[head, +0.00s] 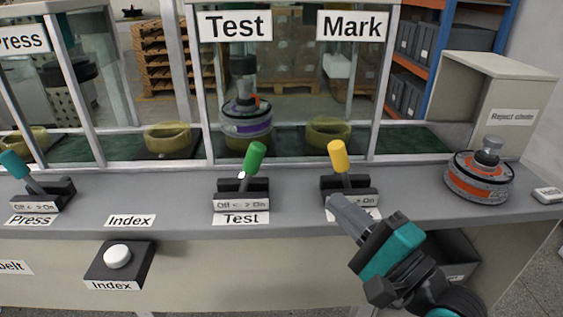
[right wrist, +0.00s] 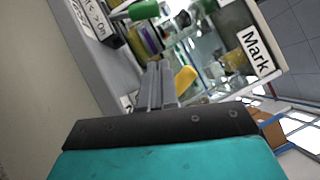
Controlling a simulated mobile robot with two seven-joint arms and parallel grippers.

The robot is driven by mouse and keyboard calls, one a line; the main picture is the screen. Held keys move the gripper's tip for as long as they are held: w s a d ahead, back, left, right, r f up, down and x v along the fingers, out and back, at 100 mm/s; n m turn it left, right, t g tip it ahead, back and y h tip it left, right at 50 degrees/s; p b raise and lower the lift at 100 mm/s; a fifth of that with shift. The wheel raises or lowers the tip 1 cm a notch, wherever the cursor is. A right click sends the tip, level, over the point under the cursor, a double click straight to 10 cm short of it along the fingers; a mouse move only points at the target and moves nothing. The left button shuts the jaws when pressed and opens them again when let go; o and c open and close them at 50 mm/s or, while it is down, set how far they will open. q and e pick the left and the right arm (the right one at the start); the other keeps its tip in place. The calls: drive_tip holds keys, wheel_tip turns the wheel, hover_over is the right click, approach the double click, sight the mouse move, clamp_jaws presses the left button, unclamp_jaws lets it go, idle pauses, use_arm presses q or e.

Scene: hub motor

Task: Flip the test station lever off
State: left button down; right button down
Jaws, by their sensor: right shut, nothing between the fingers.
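The test lever has a green handle (head: 255,158) on a dark base (head: 241,192) marked Off to On, above the Test label (head: 241,219). The handle leans right, toward the On side. It also shows at the top of the right wrist view (right wrist: 145,10). My right gripper (head: 334,203) is shut and empty, in front of the yellow mark lever (head: 338,156) and to the right of the test lever, apart from the green handle. In the right wrist view its closed fingers (right wrist: 157,75) show beside the yellow handle (right wrist: 185,80). My left gripper is not in view.
A hub motor with a purple band (head: 246,121) stands behind the glass under the Test sign (head: 235,26). Another motor with an orange band (head: 480,179) sits at the counter's right. The press lever (head: 14,164) and white index button (head: 117,257) are at left.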

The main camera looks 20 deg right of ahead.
sight(249, 172)
drive_tip(key=x, duration=0.9)
drive_tip(key=shift+w+a, duration=0.1)
drive_tip(key=shift+w, duration=0.15)
drive_tip(key=shift+w+a+r+b, duration=0.2)
drive_tip(key=shift+w+a, duration=0.05)
drive_tip(key=shift+a, duration=0.3)
drive_tip(key=shift+w+a+r+b, duration=0.15)
drive_tip(key=shift+w+a+r, duration=0.05)
drive_tip(key=shift+a, duration=0.3)
drive_tip(key=shift+w+a+r, duration=0.25)
drive_tip(key=shift+w+a, duration=0.05)
drive_tip(key=shift+a, duration=0.35)
